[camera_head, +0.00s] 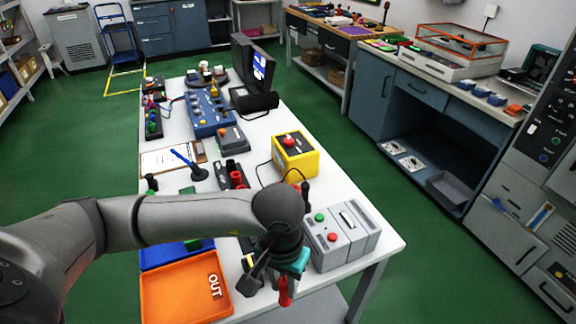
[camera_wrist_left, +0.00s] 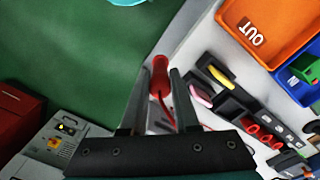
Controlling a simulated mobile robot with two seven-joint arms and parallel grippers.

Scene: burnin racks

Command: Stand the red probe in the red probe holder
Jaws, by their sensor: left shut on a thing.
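The red probe (camera_head: 285,291) is held by my left gripper (camera_head: 272,283), which is past the front edge of the white bench. In the left wrist view the red probe (camera_wrist_left: 160,78) is between the two fingers of my left gripper (camera_wrist_left: 160,88), with a thin red lead below it. A dark block with red cylindrical sockets (camera_head: 237,179) stands on the bench beyond my arm; it appears to be the red probe holder. It also shows at the right of the left wrist view (camera_wrist_left: 252,127), apart from the probe. My right gripper is not in view.
An orange OUT tray (camera_head: 165,300) and a blue tray (camera_head: 155,256) lie left of the gripper. A grey box with buttons (camera_head: 340,238) is close on its right. A yellow box (camera_head: 296,158) stands behind. My arm hides part of the bench.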

